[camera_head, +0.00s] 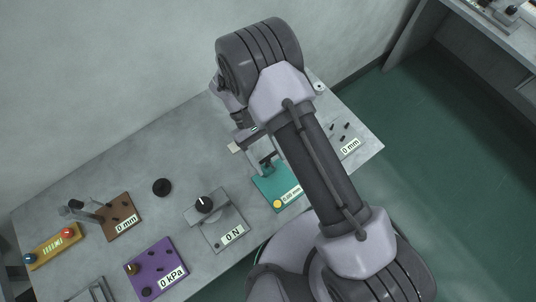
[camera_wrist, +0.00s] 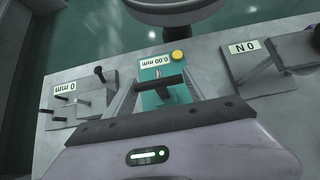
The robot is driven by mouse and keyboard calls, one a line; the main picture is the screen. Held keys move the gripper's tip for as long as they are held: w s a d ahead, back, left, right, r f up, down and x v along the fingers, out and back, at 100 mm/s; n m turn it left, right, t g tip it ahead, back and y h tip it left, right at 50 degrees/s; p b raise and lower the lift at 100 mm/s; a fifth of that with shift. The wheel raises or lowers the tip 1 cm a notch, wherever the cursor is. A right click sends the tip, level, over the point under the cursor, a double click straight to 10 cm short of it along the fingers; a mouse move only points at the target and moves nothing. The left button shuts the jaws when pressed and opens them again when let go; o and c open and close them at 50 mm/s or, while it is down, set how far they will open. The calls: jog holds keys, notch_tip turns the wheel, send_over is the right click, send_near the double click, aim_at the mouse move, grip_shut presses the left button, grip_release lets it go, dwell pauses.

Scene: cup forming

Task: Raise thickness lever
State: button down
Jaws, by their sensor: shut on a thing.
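The thickness gauge is a teal block (camera_head: 268,192) on the table, with a yellow button (camera_head: 278,204) and a label reading 0.00 mm. In the wrist view its teal base (camera_wrist: 149,73) shows beyond my fingers, with the yellow button (camera_wrist: 178,56) and the label upside down. A black lever bar (camera_wrist: 160,82) crosses between the fingertips of my gripper (camera_wrist: 159,84), which is shut on it. In the head view my arm hides part of the gauge and most of the grip.
A grey 0 N device (camera_head: 222,227) stands left of the gauge, and a grey 0 mm plate with black pegs (camera_head: 346,140) to its right. A purple 0 kPa block (camera_head: 157,266), a brown 0 mm block (camera_head: 119,214) and a yellow block (camera_head: 53,246) lie farther left.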

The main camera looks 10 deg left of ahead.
dwell(0.4)
jog(key=shift+c, duration=2)
grip_release()
jog(key=p+v, duration=0.2)
jog(key=v, duration=1.5)
jog(key=shift+w+a+p, duration=0.15)
jog(key=shift+a+p, duration=0.05)
jog(key=shift+p, duration=0.2)
